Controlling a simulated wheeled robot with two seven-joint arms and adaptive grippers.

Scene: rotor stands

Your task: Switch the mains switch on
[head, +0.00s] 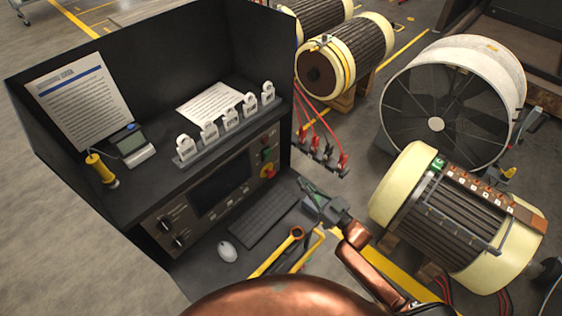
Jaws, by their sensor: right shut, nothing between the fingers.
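The console's front panel (150,222) carries a red rotary switch on a yellow plate (268,171) at its right end, which looks like the mains switch. A small green button (266,155) sits just above it. I cannot read the labels or tell the switch's position. My right gripper (305,187) is shut and empty, to the right of and nearer than the switch, apart from it, beside the keyboard shelf. My left gripper is not in view.
A keyboard (263,219) and a white mouse (227,251) lie below the panel. Several white padlock-like tags (209,132) stand on the console top. Red clip leads (325,150) hang right of the console. A cream-ended rotor (460,215) stands at the right.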

